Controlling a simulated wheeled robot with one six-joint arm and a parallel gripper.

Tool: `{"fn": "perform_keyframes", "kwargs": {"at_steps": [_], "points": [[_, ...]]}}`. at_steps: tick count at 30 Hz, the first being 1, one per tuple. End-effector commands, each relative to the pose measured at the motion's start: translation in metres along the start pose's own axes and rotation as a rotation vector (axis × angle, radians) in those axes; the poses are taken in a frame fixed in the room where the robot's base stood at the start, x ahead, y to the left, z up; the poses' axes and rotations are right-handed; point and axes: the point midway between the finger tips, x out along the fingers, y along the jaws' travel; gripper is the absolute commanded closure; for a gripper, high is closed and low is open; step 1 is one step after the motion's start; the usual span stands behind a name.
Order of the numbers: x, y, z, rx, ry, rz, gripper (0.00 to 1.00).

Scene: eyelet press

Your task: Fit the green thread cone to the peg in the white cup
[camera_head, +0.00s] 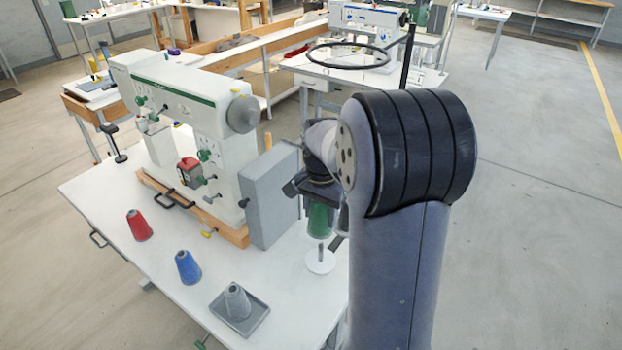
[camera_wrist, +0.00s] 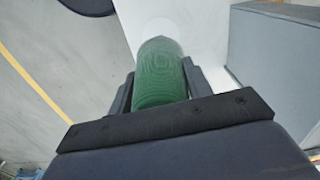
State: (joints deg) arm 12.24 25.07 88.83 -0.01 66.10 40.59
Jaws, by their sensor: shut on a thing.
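The green thread cone (camera_head: 319,220) is held in my gripper (camera_head: 317,192), above the right end of the white table. In the wrist view the green cone (camera_wrist: 160,72) sits between the two dark fingers of my gripper (camera_wrist: 157,88). The white cup (camera_head: 320,263) stands on the table under the cone, with its dark peg (camera_head: 321,249) upright. In the head view the cone's lower end shows just above the peg; whether they touch is unclear. The wrist view shows the pale cup (camera_wrist: 162,27) beyond the cone, the peg hidden.
A grey box (camera_head: 270,197) on the eyelet press (camera_head: 190,112) stands close left of my gripper.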

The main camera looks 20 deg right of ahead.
Motion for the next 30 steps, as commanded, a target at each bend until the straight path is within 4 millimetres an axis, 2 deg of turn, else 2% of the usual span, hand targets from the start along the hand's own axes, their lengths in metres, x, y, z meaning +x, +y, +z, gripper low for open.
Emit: {"fn": "perform_keyframes", "kwargs": {"at_steps": [1, 3, 17, 30], "points": [[-0.009, 0.003, -0.002, 0.033, 0.002, -0.001, 0.79], [-0.013, 0.005, -0.003, 0.058, 0.001, -0.001, 0.79], [-0.013, 0.005, -0.001, 0.064, 0.000, 0.000, 0.79], [0.024, 0.005, -0.001, 0.064, -0.001, 0.001, 0.79]]}}
